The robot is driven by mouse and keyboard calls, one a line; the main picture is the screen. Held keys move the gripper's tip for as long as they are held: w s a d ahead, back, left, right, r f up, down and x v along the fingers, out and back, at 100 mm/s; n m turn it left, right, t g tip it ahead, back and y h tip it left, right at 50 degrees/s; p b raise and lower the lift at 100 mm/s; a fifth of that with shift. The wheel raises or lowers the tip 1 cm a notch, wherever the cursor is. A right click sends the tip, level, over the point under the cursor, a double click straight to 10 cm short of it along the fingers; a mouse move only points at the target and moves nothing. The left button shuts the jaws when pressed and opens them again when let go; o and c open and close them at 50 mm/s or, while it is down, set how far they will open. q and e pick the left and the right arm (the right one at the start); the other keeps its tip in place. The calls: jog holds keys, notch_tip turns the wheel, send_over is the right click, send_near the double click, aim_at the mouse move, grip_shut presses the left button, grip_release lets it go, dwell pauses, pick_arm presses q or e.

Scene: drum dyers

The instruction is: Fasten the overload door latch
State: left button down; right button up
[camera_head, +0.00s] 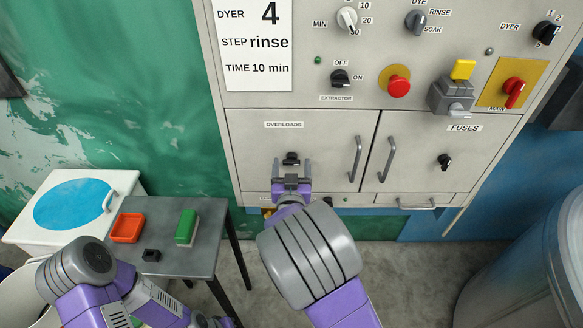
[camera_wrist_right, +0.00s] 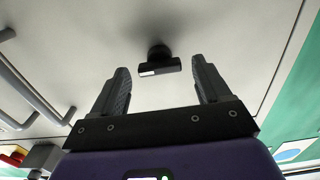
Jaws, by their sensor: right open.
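The overload door (camera_head: 318,163) is a pale grey panel marked OVERLOADS, on the left of the cabinet's lower part. It looks closed, flush with the front. Its latch (camera_head: 291,159) is a small black knob left of the door's middle. In the right wrist view the latch (camera_wrist_right: 159,62) is a black stem with a crosswise bar bearing a white mark. My right gripper (camera_head: 291,168) is open in front of the latch, its fingers on either side of it. In the right wrist view the gripper (camera_wrist_right: 160,85) shows no contact with the latch. My left arm is at the lower left, its fingers not seen.
The fuses door (camera_head: 418,140) with its own black latch (camera_head: 444,161) is to the right. Bar handles stand out between the doors. A small table (camera_head: 190,256) with an orange tray (camera_head: 127,228) and green block (camera_head: 186,227) is at left. A grey drum (camera_head: 530,265) stands at right.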

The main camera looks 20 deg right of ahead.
jog(key=c, duration=1)
jog(key=shift+c, duration=0.2)
jog(key=n+p, duration=0.3)
jog(key=shift+a+r+n, duration=0.1)
jog(key=shift+n, duration=0.3)
jog(key=n+p, duration=0.3)
jog(key=n, duration=0.2)
jog(key=shift+a, duration=0.1)
jog(key=n+p, duration=0.2)
jog(key=n, duration=0.3)
jog(key=shift+f, duration=0.2)
jog(key=shift+f+n+p, duration=0.1)
jog(key=shift+n+p, duration=0.8)
jog(key=shift+n, duration=1.2)
